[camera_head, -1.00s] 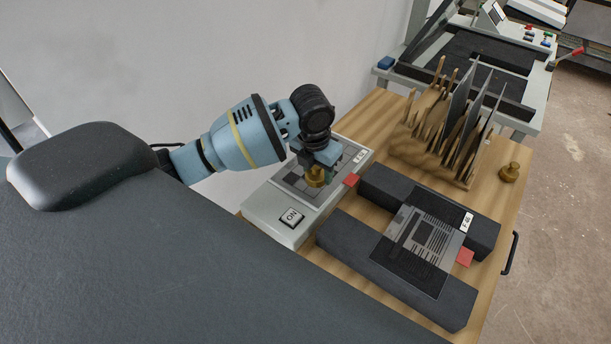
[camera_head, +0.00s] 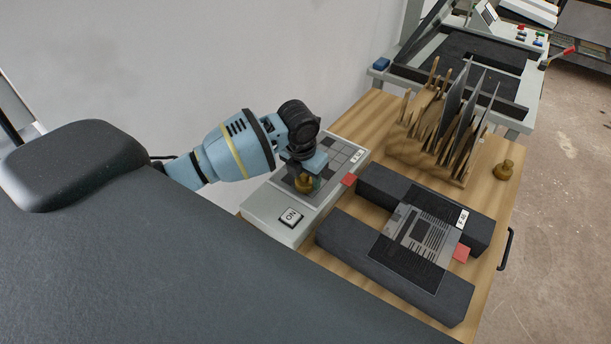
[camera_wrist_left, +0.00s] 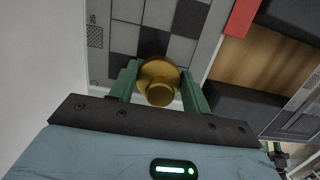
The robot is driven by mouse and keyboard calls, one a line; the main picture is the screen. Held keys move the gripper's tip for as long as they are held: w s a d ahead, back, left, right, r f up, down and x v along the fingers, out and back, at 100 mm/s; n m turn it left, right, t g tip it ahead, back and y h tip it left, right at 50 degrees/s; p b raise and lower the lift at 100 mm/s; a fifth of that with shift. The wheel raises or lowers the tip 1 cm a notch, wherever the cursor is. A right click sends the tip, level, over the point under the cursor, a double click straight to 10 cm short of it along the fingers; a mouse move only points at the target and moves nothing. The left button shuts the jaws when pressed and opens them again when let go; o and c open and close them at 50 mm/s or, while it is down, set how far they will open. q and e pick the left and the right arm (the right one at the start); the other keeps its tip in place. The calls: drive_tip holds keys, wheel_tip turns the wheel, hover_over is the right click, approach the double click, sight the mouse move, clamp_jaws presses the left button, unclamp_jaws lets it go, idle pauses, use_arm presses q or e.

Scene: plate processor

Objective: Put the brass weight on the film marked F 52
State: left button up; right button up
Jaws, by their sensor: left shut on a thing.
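A brass weight (camera_head: 304,184) is held between the fingers of my left gripper (camera_head: 308,171), which is shut on it. In the left wrist view the weight (camera_wrist_left: 158,84) sits between the green fingers. It is over the near end of a grey checkered film (camera_head: 343,156) on the white light box (camera_head: 270,216); whether it touches the film I cannot tell. That film's small white label (camera_head: 357,156) is too small to read surely. A second film (camera_head: 418,238) lies across two dark blocks, its label (camera_head: 462,218) also hard to read. Another brass weight (camera_head: 504,169) stands at the table's right.
Red tabs (camera_head: 348,180) stick out beside the films. A wooden rack (camera_head: 430,148) with upright plates stands at the back of the wooden table (camera_head: 375,118). The light box has an ON button (camera_head: 290,217). A grey machine (camera_head: 480,65) stands behind.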

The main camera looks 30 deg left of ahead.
sight(302, 178)
use_arm(q)
drive_tip(key=o, duration=1.3)
drive_tip(key=shift+f, duration=0.15)
drive_tip(key=r, duration=0.4)
drive_tip(key=s+r, duration=0.1)
drive_tip(key=r, duration=0.3)
drive_tip(key=s+r, duration=0.1)
drive_tip(key=r, duration=0.3)
drive_tip(key=shift+r, duration=0.1)
drive_tip(key=shift+w, duration=0.1)
